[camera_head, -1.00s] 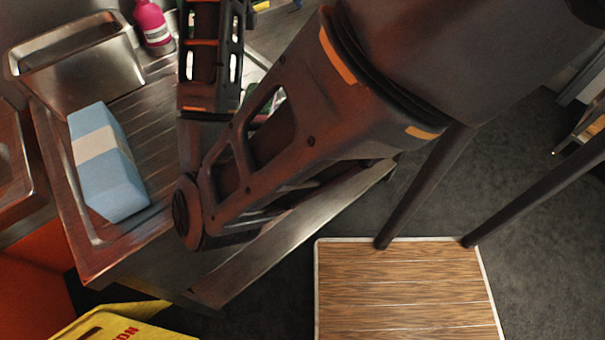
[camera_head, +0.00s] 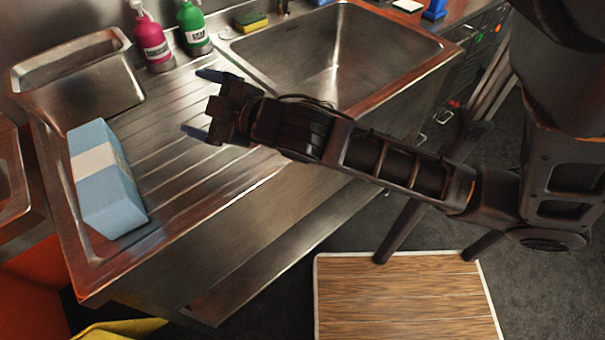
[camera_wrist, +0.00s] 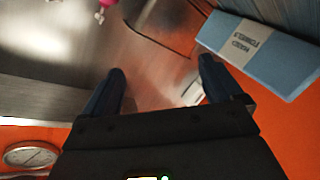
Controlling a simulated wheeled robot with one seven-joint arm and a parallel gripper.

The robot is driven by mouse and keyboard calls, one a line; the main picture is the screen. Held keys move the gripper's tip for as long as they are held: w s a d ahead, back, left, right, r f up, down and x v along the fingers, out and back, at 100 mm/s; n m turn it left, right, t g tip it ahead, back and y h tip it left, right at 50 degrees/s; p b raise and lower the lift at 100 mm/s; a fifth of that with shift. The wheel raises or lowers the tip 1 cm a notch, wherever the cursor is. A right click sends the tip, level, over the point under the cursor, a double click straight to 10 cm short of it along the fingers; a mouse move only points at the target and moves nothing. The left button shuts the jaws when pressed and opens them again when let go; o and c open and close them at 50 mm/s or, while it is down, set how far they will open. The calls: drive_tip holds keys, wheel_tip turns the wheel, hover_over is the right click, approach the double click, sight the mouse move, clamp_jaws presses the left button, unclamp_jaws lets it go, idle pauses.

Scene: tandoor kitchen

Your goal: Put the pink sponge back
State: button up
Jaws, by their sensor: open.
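I see no pink sponge in either view. A yellow and green sponge (camera_head: 252,22) lies on the back ledge of the sink (camera_head: 335,50). My gripper (camera_head: 198,104) is open and empty, reaching left above the ribbed metal drainboard (camera_head: 180,185). It is in front of the pink bottle (camera_head: 153,45) and the green bottle (camera_head: 193,28), and right of the blue paper towel pack (camera_head: 110,195). In the wrist view my gripper (camera_wrist: 162,66) shows its two fingers apart with nothing between them; the towel pack (camera_wrist: 262,50) is at the upper right.
A deep metal container (camera_head: 80,80) stands at the back left of the drainboard. A small blue object (camera_head: 434,10) is at the sink's far right. A wooden-topped platform (camera_head: 405,300) is on the floor in front. The drainboard's middle is clear.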

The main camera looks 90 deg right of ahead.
drive_tip(key=s+a+f+m+y, duration=0.1)
drive_tip(key=s+a+y, duration=0.3)
drive_tip(key=s+a, duration=0.4)
drive_tip(key=s+a+f+m+t+y, duration=0.1)
drive_tip(key=s+a+y, duration=0.3)
drive_tip(key=s+a, duration=0.5)
drive_tip(key=a, duration=0.5)
drive_tip(key=shift+a+f, duration=0.25)
drive_tip(key=shift+f, duration=0.15)
drive_tip(key=shift+s, duration=0.1)
